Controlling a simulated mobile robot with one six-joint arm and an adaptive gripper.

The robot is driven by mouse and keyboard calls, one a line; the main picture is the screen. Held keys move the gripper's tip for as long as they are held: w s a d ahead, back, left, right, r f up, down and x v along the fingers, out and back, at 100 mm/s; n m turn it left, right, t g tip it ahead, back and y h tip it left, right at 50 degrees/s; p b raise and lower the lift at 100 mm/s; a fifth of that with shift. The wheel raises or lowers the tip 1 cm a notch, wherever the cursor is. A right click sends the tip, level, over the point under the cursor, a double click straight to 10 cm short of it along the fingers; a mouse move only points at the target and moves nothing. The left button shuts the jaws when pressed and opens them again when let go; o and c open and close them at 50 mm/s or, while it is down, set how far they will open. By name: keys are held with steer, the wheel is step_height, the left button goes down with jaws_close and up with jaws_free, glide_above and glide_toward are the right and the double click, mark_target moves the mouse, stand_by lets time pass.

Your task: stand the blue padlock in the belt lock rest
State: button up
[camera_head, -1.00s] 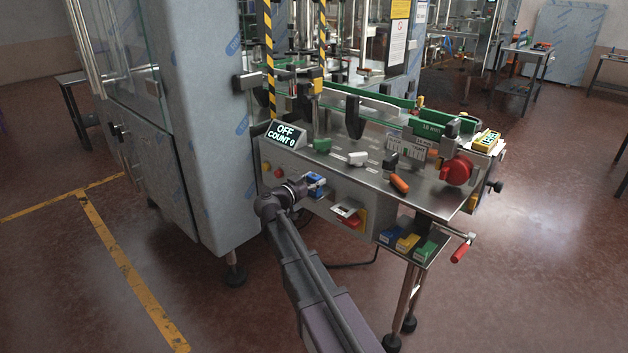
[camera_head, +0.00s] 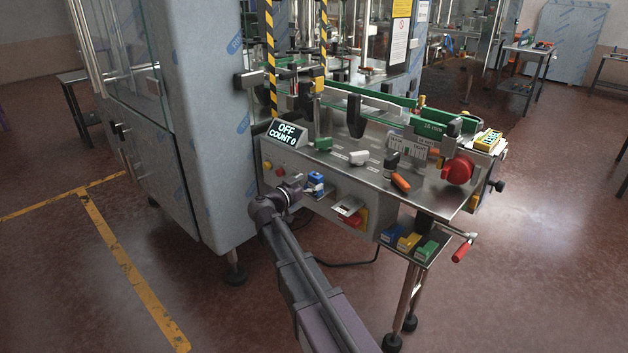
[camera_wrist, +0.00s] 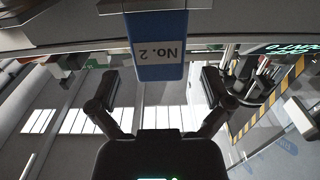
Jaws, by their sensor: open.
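The blue padlock (camera_head: 315,181), as I take it, is the blue piece with a pale part at the front panel of the belt machine. In the wrist view its blue face (camera_wrist: 158,58) reads "No. 2" upside down. My gripper (camera_wrist: 160,88) is open, with one finger on each side of the blue piece and a gap to both. In the head view my gripper (camera_head: 297,189) is just left of it. The blue piece adjoins a grey edge in the wrist view; I cannot clearly make out the belt lock rest or how the piece is supported.
A low shelf holds blue (camera_head: 390,234), yellow (camera_head: 408,242) and green (camera_head: 426,249) blocks. The steel tabletop (camera_head: 345,172) above carries several small items. Floor in front is open.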

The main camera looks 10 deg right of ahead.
steer(key=v, duration=0.9)
steer(key=shift+s+a, duration=0.2)
steer(key=shift+a, duration=0.05)
steer(key=s+d+f+n+g+y, duration=0.6)
steer(key=s+d+f+g+y, duration=0.25)
steer(key=s+d+f, duration=0.5)
steer(key=s+a+f+n+g+y, duration=0.2)
steer(key=s+a+f+n+y, duration=0.3)
steer(key=s, duration=0.4)
step_height(320, 180, up, 19)
steer(key=y+p, duration=0.1)
steer(key=p, duration=1.7)
steer(key=shift+w+d+p, duration=0.3)
steer(key=shift+d+p, duration=0.05)
steer(key=shift+p, duration=0.05)
steer(key=shift+d+f, duration=0.1)
